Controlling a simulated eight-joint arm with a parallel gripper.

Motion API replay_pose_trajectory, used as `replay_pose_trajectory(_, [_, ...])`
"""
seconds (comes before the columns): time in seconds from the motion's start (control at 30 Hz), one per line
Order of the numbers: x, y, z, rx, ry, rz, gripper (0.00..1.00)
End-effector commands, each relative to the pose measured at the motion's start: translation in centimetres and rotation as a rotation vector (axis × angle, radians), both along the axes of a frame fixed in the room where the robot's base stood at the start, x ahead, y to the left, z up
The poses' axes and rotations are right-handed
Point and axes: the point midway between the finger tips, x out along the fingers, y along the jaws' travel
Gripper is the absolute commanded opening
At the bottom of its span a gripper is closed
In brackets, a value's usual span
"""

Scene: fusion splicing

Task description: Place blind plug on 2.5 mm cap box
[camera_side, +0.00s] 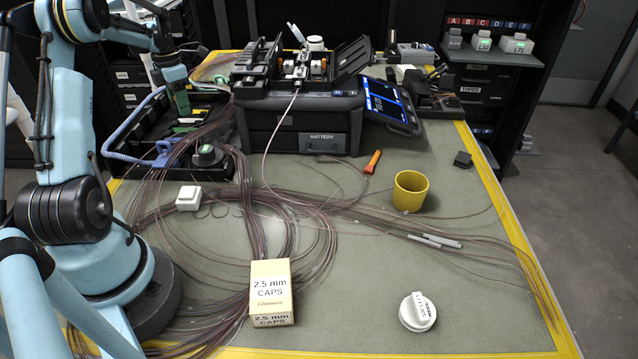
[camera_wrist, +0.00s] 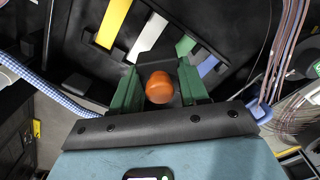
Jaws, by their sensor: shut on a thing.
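The 2.5 mm cap box (camera_side: 270,287), a cream carton with black lettering, stands upright at the front middle of the table. My gripper (camera_side: 180,103) is far from it, low over the black tray at the back left. In the wrist view, my gripper's green fingers (camera_wrist: 159,92) are shut on an orange rounded piece (camera_wrist: 159,87), and only its rounded end shows. It may be the blind plug, but I cannot tell for sure. The held piece cannot be made out in the side view.
The black tray (camera_side: 125,160) has a blue handle. Loose fibres spread across the table. A splicer (camera_side: 300,115) stands at the back. A yellow cup (camera_side: 410,191), a white round spool-like item (camera_side: 417,312), a small white box (camera_side: 189,198) and an orange tool (camera_side: 372,162) stand apart.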

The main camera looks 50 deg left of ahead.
Motion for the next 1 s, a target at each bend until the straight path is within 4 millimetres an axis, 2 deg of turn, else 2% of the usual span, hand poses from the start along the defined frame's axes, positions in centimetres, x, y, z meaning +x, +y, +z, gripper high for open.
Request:
replay_pose_trajectory(0.07, [0.2,-0.5,1.7,-0.001,0.000,-0.003,0.08])
replay_pose_trajectory(0.2, [1.6,-3.7,3.6,-0.001,0.000,-0.007,0.08])
replay_pose_trajectory(0.5, [3.9,-8.9,7.0,0.000,0.000,-0.004,0.08])
replay_pose_trajectory(0.77, [4.7,-10.6,8.9,0.000,0.000,-0.001,0.08])
replay_pose_trajectory(1.0, [4.7,-10.7,13.9,0.000,0.000,0.001,0.08])
